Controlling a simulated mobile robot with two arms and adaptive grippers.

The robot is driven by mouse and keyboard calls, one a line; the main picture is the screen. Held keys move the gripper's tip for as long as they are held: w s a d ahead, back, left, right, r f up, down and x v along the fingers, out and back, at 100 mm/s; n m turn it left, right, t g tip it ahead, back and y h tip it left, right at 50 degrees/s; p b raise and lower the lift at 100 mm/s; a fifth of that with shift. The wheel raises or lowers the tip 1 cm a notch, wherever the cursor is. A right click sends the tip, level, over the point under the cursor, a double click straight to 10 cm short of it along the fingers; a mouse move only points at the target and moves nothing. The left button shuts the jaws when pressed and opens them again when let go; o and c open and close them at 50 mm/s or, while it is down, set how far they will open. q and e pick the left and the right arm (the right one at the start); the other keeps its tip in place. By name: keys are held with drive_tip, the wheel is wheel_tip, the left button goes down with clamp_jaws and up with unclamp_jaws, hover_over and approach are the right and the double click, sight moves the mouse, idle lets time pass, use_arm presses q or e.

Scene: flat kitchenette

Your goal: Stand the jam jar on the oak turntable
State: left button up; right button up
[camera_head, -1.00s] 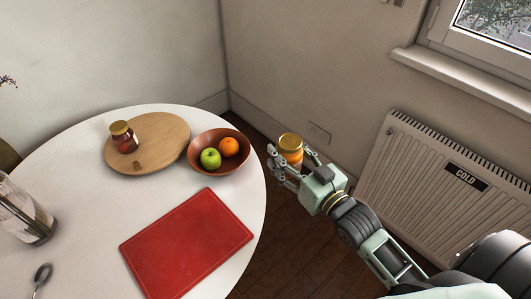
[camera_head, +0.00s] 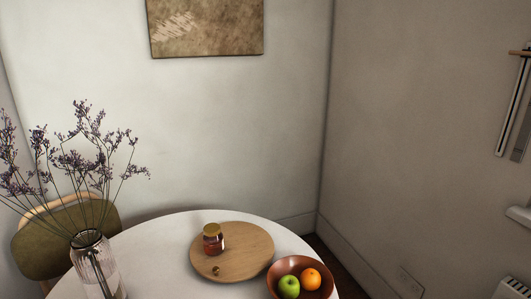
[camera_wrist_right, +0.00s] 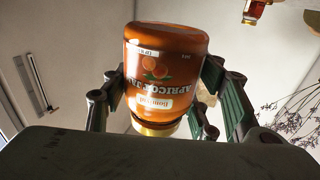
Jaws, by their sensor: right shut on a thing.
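The apricot jam jar (camera_wrist_right: 165,70), orange with a gold lid, is held between the fingers of my right gripper (camera_wrist_right: 163,88) in the right wrist view. Its label and lid appear upside down there, as does the scene behind it. The round oak turntable (camera_head: 249,262) lies on the white table in the head view. A second jar (camera_head: 213,241), with dark red contents and a gold lid, stands upright on its left part; a jar also shows at the top of the wrist view (camera_wrist_right: 254,10). My left gripper is in neither view.
A small knob-like thing (camera_head: 217,271) is at the turntable's front. A brown bowl (camera_head: 274,290) with a green apple (camera_head: 289,287) and an orange (camera_head: 310,279) sits close to its right. A glass vase (camera_head: 95,270) with tall purple flowers stands left. The turntable's right part is bare.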

drive_tip(key=shift+r, duration=0.1)
drive_tip(key=shift+w, duration=0.15)
drive_tip(key=w+d+f+n+y, duration=0.2)
drive_tip(key=w+d, duration=0.5)
drive_tip(key=w, duration=0.5)
drive_tip(key=shift+y, duration=0.7)
drive_tip(key=shift+f, duration=0.1)
drive_tip(key=a+f, duration=0.2)
drive_tip(key=a, duration=0.1)
drive_tip(key=w+a+f, duration=0.1)
drive_tip(key=a+f, duration=0.1)
drive_tip(key=a, duration=0.2)
drive_tip(key=w+a+f, duration=0.1)
drive_tip(key=a+f, duration=0.2)
drive_tip(key=a, duration=0.1)
drive_tip(key=shift+w+a, duration=0.15)
drive_tip(key=shift+a, duration=0.05)
drive_tip(key=shift+f+p, duration=0.45)
drive_tip(key=shift+f, duration=1.3)
